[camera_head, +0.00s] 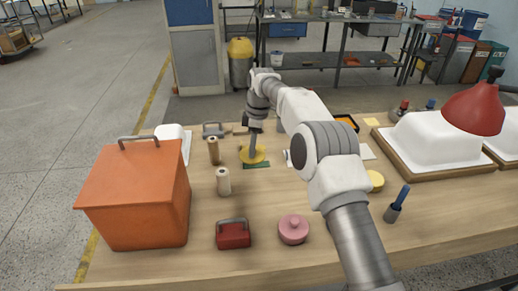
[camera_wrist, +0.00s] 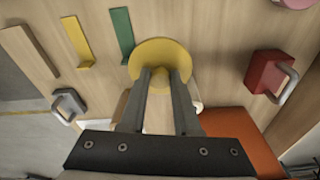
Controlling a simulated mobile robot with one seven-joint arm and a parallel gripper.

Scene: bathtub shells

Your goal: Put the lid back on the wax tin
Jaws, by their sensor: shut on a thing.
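A yellow round lid (camera_head: 259,157) with a small knob is under my gripper (camera_head: 252,153), left of the middle of the bench. In the wrist view the lid (camera_wrist: 160,48) lies flat below my gripper (camera_wrist: 163,73), whose two fingers are shut on its knob. The lid overlaps the end of a green strip (camera_wrist: 122,30). I cannot tell whether it touches the bench or hangs just above it. A round yellow tin (camera_head: 376,180) stands right of my arm, partly hidden by it. Its top is not clear enough to tell whether it is open.
An orange box (camera_head: 135,195) stands at the left, with two spools (camera_head: 223,181) beside it. A red handled block (camera_head: 233,234) and a pink round container (camera_head: 293,229) are in front. A cup with a blue handle (camera_head: 393,212), a white shell (camera_head: 430,140) and a red lamp (camera_head: 473,110) are right.

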